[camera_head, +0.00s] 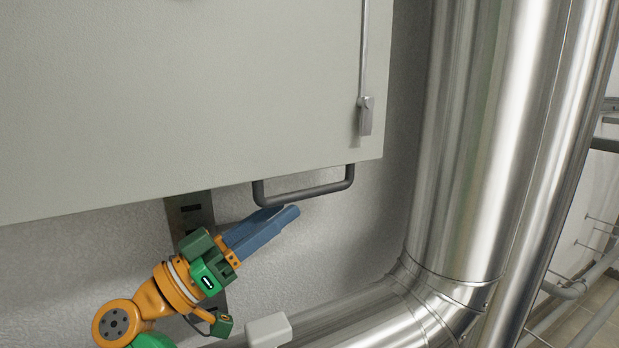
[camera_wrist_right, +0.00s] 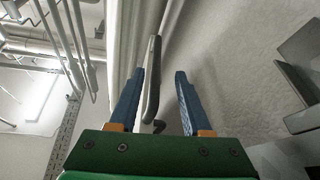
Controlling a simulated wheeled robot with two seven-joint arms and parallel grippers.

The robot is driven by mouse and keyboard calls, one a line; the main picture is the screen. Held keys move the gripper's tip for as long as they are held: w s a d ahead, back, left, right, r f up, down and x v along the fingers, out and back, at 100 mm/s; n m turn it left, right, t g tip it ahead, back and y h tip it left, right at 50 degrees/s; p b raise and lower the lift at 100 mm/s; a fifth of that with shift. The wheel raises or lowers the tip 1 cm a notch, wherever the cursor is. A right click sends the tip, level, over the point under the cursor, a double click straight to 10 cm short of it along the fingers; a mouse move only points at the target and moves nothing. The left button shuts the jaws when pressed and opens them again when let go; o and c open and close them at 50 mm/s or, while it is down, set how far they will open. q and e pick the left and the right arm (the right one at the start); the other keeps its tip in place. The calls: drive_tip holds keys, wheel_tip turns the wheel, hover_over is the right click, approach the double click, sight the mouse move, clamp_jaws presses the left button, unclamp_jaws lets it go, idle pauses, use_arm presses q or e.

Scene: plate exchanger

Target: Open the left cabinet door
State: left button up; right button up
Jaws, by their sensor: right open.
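A grey cabinet front (camera_head: 180,90), shut as far as I see, fills the upper left of the head view. A dark U-shaped handle (camera_head: 315,190) sticks out below its lower edge. A small metal latch (camera_head: 365,117) sits near its right edge. My right gripper (camera_head: 286,214), with blue fingers, is just below the dark handle, near its left end. In the right wrist view the fingers (camera_wrist_right: 159,74) are apart, and the dark handle bar (camera_wrist_right: 152,85) shows in the gap between them. I cannot tell whether they touch it. My left gripper is not in view.
A large shiny metal pipe (camera_head: 470,140) runs down the right and bends left at the bottom. A metal bracket (camera_head: 190,217) is on the rough grey wall (camera_head: 90,265) under the cabinet. Thinner pipes (camera_head: 590,275) stand at the far right.

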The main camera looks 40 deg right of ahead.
sight(304, 194)
drive_tip(key=d+r+p, duration=0.1)
drive_tip(key=d, duration=0.1)
drive_tip(key=s+d+r+p, duration=0.1)
drive_tip(key=d, duration=0.1)
drive_tip(key=shift+s+r+p, duration=0.1)
drive_tip(key=shift+r+p, duration=0.25)
drive_tip(key=shift+d+f, duration=0.15)
drive_tip(key=shift+d, duration=0.45)
drive_tip(key=shift+w+a, duration=0.1)
drive_tip(key=shift+w, duration=0.1)
drive_tip(key=shift+c, duration=0.4)
clamp_jaws()
